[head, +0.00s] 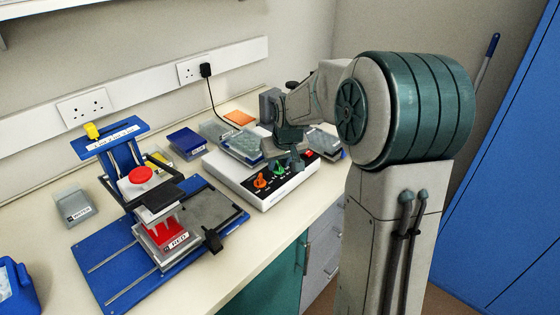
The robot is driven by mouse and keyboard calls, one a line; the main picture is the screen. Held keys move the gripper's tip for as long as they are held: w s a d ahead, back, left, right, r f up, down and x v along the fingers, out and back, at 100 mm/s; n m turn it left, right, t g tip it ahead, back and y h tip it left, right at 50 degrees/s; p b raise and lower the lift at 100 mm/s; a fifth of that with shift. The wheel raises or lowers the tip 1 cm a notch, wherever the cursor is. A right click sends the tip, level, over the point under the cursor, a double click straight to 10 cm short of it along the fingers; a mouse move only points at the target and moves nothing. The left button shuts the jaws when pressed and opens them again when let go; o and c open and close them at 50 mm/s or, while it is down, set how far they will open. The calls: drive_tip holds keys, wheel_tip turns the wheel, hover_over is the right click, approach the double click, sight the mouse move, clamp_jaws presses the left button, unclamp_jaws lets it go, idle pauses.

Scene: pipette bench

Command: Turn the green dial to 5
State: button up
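The green dial (278,168) sits on the sloped dark front panel of a white box-shaped device (249,186), between an orange dial and a red switch. The numbers around it are too small to read, so its setting cannot be told. My gripper (287,160) points down just above and behind the green dial, over the panel. Its fingers are dark and small in this view. I cannot tell whether they are open or shut, or whether they touch the dial.
The orange dial (260,181) is left of the green dial, and the red switch (309,154) is to the right. A tray with a clear lid (243,146) rests on the device. A blue pipetting stand (110,139) occupies the bench at left. A black cable (211,97) hangs behind.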

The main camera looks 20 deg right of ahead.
drive_tip(key=shift+c, duration=0.3)
clamp_jaws()
drive_tip(key=shift+a+f+m+b, duration=0.1)
drive_tip(key=shift+m+b, duration=0.2)
drive_tip(key=shift+b, duration=0.15)
drive_tip(key=m+h+b, duration=0.1)
drive_tip(key=m, duration=0.1)
drive_tip(key=m+b, duration=0.1)
drive_tip(key=b, duration=0.1)
drive_tip(key=shift+w+a+f+m+h, duration=0.1)
drive_tip(key=shift+a+m+h, duration=0.1)
drive_tip(key=shift+m+h, duration=0.2)
drive_tip(key=m+h+b, duration=0.1)
drive_tip(key=m, duration=0.1)
drive_tip(key=m+g+h+b, duration=0.1)
drive_tip(key=m+b, duration=0.1)
drive_tip(key=m, duration=0.1)
drive_tip(key=shift+a+r, duration=0.1)
drive_tip(key=shift+r, duration=0.1)
drive_tip(key=shift+m+b, duration=0.3)
drive_tip(key=shift+m, duration=0.1)
drive_tip(key=shift+o, duration=0.3)
unclamp_jaws()
